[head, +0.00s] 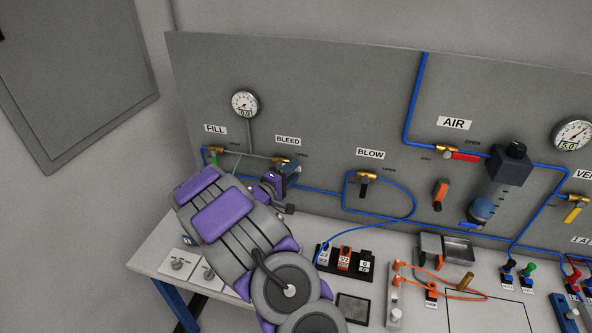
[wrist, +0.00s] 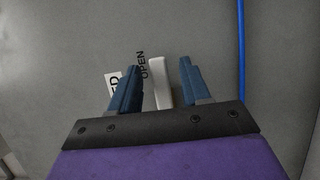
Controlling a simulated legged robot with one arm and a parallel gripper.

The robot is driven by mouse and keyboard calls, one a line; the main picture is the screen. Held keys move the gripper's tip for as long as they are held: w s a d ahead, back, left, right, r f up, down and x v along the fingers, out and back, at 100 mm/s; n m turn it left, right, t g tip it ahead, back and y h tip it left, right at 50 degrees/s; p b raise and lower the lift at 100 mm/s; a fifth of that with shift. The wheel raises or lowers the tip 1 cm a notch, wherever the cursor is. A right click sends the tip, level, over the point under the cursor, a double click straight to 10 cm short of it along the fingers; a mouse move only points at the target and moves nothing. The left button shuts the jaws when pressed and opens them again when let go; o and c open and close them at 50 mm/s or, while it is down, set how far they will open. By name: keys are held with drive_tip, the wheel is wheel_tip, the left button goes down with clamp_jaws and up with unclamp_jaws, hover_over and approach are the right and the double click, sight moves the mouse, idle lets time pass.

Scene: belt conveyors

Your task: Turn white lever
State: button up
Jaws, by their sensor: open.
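The white lever (wrist: 159,80) shows in the wrist view as an upright pale bar against the grey panel. My gripper (wrist: 161,66) is open, with its blue fingers on either side of the lever. The lever sits nearer the left finger, and I cannot tell whether they touch. In the head view, my gripper (head: 289,170) is at the BLEED valve (head: 281,159) on the panel. The lever itself is hidden there behind the gripper.
The BLEED label (head: 288,140) is above the gripper. The FILL valve (head: 214,152) is to the left, and the BLOW valve (head: 367,177) is to the right. A blue hose (wrist: 241,60) runs beside the right finger. The workbench (head: 160,245) lies below the panel.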

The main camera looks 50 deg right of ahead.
drive_tip(key=shift+w+d, duration=0.1)
drive_tip(key=shift+d, duration=1.25)
drive_tip(key=shift+a, duration=0.1)
drive_tip(key=shift+c, duration=0.3)
clamp_jaws()
